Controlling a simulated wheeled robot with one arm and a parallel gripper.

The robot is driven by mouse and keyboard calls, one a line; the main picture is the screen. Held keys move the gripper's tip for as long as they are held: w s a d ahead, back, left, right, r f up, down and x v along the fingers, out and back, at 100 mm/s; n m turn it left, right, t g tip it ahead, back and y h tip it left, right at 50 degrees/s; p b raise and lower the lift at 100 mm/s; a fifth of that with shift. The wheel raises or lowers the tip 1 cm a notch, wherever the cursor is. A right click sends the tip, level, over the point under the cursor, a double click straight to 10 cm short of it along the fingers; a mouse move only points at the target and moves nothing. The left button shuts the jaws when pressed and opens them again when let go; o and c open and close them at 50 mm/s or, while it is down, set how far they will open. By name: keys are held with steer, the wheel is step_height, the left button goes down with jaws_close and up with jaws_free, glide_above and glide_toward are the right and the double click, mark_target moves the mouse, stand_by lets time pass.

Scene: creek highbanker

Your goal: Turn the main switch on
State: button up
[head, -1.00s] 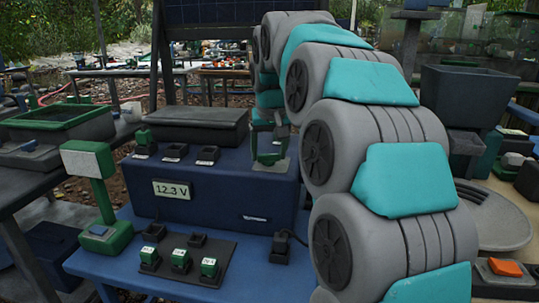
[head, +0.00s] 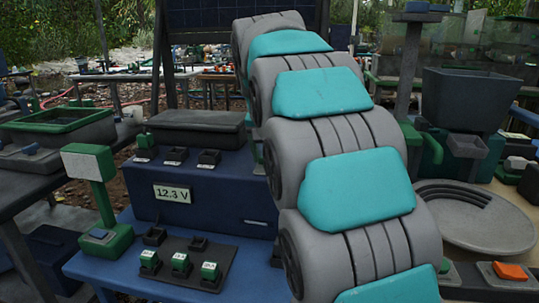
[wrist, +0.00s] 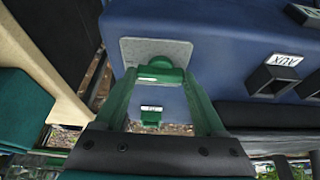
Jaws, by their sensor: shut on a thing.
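The main switch shows in the wrist view as a green handle (wrist: 160,72) on a pale grey plate (wrist: 150,47) fixed to the blue box. My gripper (wrist: 160,78) has its two green fingers reaching to the handle from both sides and is shut on it. In the head view my arm hides the gripper and nearly all of the switch. The wrist view does not clearly show whether the switch is on or off.
The blue box (head: 185,180) has a 12.3 V display (head: 172,194) and several dark sockets on top. An AUX socket (wrist: 273,80) is right of the switch in the wrist view. A rack (head: 195,252) with green blocks stands in front.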

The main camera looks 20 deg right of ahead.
steer(key=shift+r, duration=0.1)
steer(key=o, duration=1.3)
steer(key=shift+v, duration=3.8)
